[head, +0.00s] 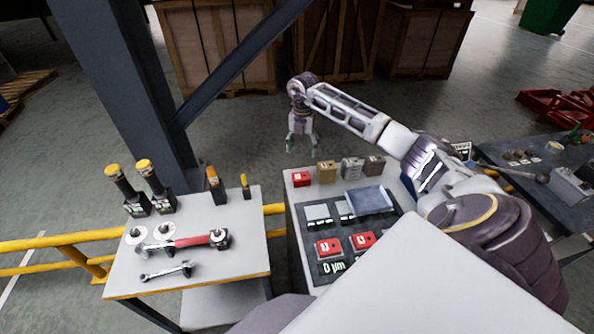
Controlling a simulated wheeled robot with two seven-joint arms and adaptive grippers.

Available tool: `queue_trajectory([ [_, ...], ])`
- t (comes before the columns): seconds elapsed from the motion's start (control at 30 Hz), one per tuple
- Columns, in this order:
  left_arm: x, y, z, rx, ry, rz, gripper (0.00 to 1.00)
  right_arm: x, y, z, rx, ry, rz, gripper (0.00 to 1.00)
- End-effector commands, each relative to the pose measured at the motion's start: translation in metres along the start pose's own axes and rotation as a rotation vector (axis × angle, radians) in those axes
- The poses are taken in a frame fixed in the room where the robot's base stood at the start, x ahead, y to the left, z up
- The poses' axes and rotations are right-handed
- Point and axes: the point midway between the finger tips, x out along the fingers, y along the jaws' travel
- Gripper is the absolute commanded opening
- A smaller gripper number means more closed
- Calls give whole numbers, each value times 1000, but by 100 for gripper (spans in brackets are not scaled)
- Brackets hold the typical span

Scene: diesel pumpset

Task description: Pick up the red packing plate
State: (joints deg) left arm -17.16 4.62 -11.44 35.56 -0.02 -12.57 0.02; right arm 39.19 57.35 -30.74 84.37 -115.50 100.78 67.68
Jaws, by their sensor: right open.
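A small red block-like piece (301,179) stands at the back left corner of the white table (294,222), first in a row of similar pieces. Two more red pieces with pale labels, a left one (328,247) and a right one (362,241), lie on a dark panel (316,273) nearer to me. I cannot tell from their shape which red piece is the packing plate. My right gripper (301,144) is open and empty, fingers down, above and just behind the red piece at the back corner, apart from it. My left gripper is not in view.
Tan (327,172), grey (352,168) and brown (375,165) pieces stand right of the back red one. A blue-grey plate (369,200) lies on the panel. A left bench (245,255) holds tools. A steel post (125,90) and yellow rail (85,238) stand left.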

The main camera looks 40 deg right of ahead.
Motion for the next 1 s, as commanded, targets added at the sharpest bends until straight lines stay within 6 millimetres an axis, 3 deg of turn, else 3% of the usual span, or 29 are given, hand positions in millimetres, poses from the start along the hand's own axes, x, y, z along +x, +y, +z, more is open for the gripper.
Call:
queue_trajectory([
  [1.0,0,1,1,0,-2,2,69,0,3,5,1027,-12,22,70],
])
